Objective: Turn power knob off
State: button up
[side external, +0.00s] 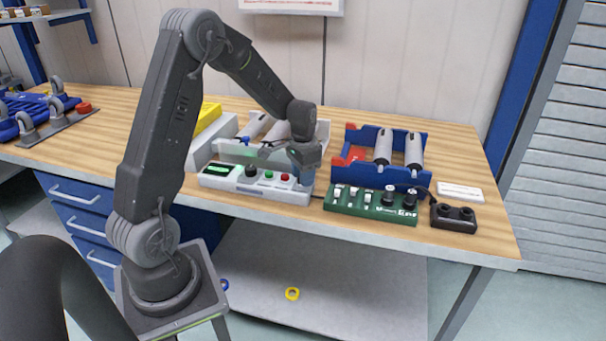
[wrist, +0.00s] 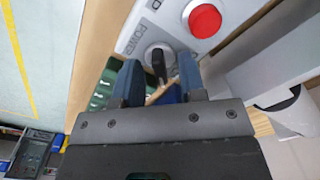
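The power knob (wrist: 158,63) is a black pointer knob on a pale round dial, with the word POWER beside it, in the wrist view. It sits on the white control panel (side external: 218,182), at the end past the red button (wrist: 205,20). My gripper (wrist: 159,72) is open, with one blue finger on each side of the knob's pointer in the picture. I cannot tell whether the fingers touch it. In the side view my gripper (side external: 304,176) points down at the panel's right end and hides the knob there.
A green control box (side external: 370,205) with switches and black knobs stands right of the panel. A blue rack (side external: 350,142) with grey rollers is behind it. The bench's front edge is close.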

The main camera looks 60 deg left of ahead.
jog(key=shift+c, duration=0.4)
grip_shut()
jog(key=shift+n, duration=0.4)
jog(key=n, duration=0.3)
jog(key=shift+n, duration=0.3)
jog(key=n, duration=0.4)
jog(key=shift+n, duration=0.3)
jog(key=n, duration=0.4)
jog(key=shift+n, duration=2.5)
